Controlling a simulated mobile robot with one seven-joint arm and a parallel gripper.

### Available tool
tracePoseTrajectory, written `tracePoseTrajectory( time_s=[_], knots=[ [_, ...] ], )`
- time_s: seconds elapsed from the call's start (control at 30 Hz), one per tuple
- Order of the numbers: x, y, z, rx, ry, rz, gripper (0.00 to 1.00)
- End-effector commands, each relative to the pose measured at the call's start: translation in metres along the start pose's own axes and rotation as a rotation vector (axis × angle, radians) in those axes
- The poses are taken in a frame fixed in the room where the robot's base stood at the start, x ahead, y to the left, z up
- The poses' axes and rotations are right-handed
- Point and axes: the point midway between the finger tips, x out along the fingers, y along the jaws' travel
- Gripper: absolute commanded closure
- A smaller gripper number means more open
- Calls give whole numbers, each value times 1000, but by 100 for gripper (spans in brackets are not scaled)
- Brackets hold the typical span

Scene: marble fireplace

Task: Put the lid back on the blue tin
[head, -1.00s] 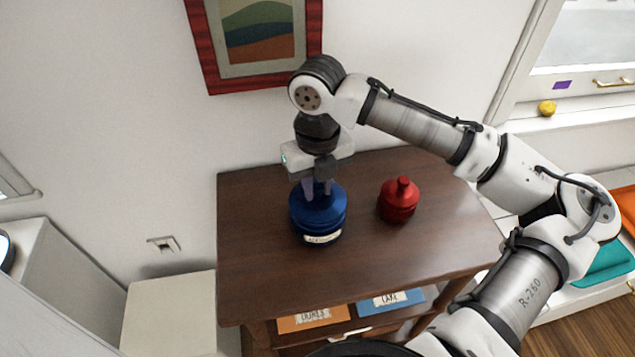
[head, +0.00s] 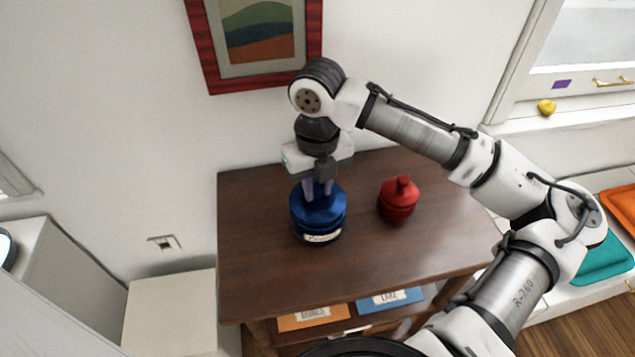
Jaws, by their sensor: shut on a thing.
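The blue tin (head: 320,230) stands upright on the dark wooden table, with a pale label on its front. A blue lid (head: 304,202) sits on top of the tin, and I cannot tell whether it is fully seated. My gripper (head: 318,193) points straight down over the tin, its two fingers shut on the top of the blue lid. The lid's knob is mostly hidden between the fingers.
A red lidded tin (head: 398,203) stands to the right on the table (head: 262,270). Orange and blue labelled boxes (head: 314,317) sit on the shelf below. A framed picture (head: 208,55) hangs behind my arm. The table's left and front are clear.

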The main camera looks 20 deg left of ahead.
Motion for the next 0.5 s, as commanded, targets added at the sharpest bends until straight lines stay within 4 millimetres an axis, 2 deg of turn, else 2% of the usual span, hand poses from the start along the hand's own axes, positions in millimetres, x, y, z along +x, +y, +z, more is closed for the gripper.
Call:
tracePoseTrajectory(
  time_s=[0.43, 0.47, 0.5],
  knots=[
    [0, 0, 0, 0, 0, -1, 100],
    [0, 0, 0, 0, 0, -1, 74],
    [0, 0, 0, 0, 0, -1, 69]
  ],
)
